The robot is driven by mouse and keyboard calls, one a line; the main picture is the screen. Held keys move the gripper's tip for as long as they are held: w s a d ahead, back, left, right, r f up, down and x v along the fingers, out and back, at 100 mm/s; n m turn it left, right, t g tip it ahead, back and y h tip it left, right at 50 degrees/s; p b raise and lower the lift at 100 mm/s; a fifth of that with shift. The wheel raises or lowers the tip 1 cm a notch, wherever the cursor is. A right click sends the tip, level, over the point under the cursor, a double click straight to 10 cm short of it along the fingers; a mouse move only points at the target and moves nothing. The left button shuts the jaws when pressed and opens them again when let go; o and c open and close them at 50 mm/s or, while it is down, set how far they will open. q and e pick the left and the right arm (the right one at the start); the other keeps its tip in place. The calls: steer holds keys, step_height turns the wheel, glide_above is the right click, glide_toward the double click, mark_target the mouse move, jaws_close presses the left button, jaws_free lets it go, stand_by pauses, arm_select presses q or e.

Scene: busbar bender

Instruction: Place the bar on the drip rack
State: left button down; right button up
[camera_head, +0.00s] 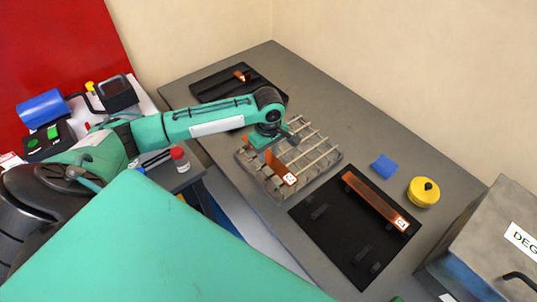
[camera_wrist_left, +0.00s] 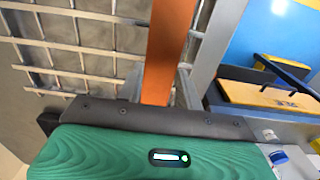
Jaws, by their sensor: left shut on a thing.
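My left gripper (camera_head: 272,141) is over the drip rack, pointing down, and shut on a copper-coloured bar (camera_head: 279,167) with a white label at its near end. In the left wrist view the bar (camera_wrist_left: 167,45) runs up from between the fingers (camera_wrist_left: 160,90). The drip rack (camera_head: 323,157) is a metal wire grid on the grey bench; its bars also show in the wrist view (camera_wrist_left: 75,48). The held bar is over the rack's left part. I cannot tell whether it touches the wires. My right gripper is not in view.
A second labelled copper bar (camera_head: 375,203) lies on a black tray (camera_head: 335,250) right of the rack. A blue block (camera_head: 384,166), a yellow round container (camera_head: 423,192) and a grey box (camera_head: 490,245) stand further right. Another black tray (camera_head: 211,92) lies behind my arm.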

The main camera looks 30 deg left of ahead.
mark_target(269, 157)
arm_select(q)
steer(key=shift+f, duration=1)
steer(key=c, duration=0.9)
jaws_free()
steer(key=shift+f, duration=0.15)
step_height(269, 157, up, 12)
steer(key=shift+r+b, duration=0.15)
steer(key=shift+b, duration=0.7)
